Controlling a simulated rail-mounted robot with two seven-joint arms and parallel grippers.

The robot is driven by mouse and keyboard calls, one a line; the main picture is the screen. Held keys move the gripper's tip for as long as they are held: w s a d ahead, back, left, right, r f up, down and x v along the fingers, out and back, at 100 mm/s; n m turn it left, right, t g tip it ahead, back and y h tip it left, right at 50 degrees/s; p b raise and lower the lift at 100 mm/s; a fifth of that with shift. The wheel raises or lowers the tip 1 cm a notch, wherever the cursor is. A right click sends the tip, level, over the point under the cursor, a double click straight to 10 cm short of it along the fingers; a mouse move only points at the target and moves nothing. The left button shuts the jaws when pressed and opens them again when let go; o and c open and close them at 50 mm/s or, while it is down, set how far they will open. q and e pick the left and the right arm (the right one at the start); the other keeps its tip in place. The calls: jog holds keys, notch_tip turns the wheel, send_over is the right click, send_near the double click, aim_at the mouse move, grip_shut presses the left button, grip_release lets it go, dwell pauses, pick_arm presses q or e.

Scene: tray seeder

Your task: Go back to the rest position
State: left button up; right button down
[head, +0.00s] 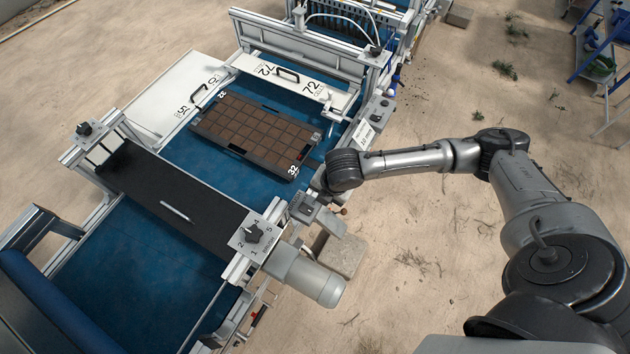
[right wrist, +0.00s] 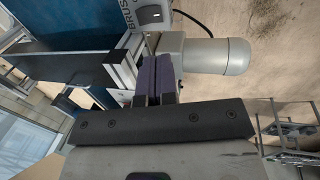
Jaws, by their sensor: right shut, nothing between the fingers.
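My right gripper (right wrist: 158,76) is shut and empty in the right wrist view, its two dark fingers pressed together. Behind the fingers show the machine's side frame and a grey motor (right wrist: 222,56). In the head view my right arm reaches in from the right and its wrist is over the machine's near right edge, just right of the seed tray; the fingers are hidden there. The dark seed tray (head: 297,176) with brown soil-filled cells lies flat on the blue belt (head: 195,150). My left gripper is not in view.
A control box with a knob (head: 252,233) and the grey motor (head: 305,278) sit at the machine's right side, below my wrist. A black crossbar (head: 165,200) spans the belt. Sandy open ground (head: 420,250) lies to the right, with a blue rack (head: 600,45) farther off.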

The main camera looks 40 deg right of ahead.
jog(key=shift+s+r, duration=0.1)
jog(key=shift+r, duration=0.1)
jog(key=w+r+m+t+h, duration=0.2)
jog(key=w+r+m+t, duration=0.35)
jog(key=r+m, duration=0.4)
jog(key=s+a+r+m+t+p, duration=0.2)
jog(key=a+r+m, duration=0.15)
jog(key=r, duration=0.25)
jog(key=s+f+m+g+p, duration=0.1)
jog(key=s+f+m+g, duration=0.1)
jog(key=s+f, duration=0.2)
jog(key=s+a+f+m+g+y+p, duration=0.1)
jog(key=s+f+m+g+p, duration=0.1)
jog(key=s, duration=0.8)
jog(key=s+a+f+m+g+p, duration=0.1)
jog(key=s+f+m+g, duration=0.1)
jog(key=s+f, duration=0.3)
jog(key=shift+s+f+p, duration=0.35)
jog(key=shift+s, duration=0.75)
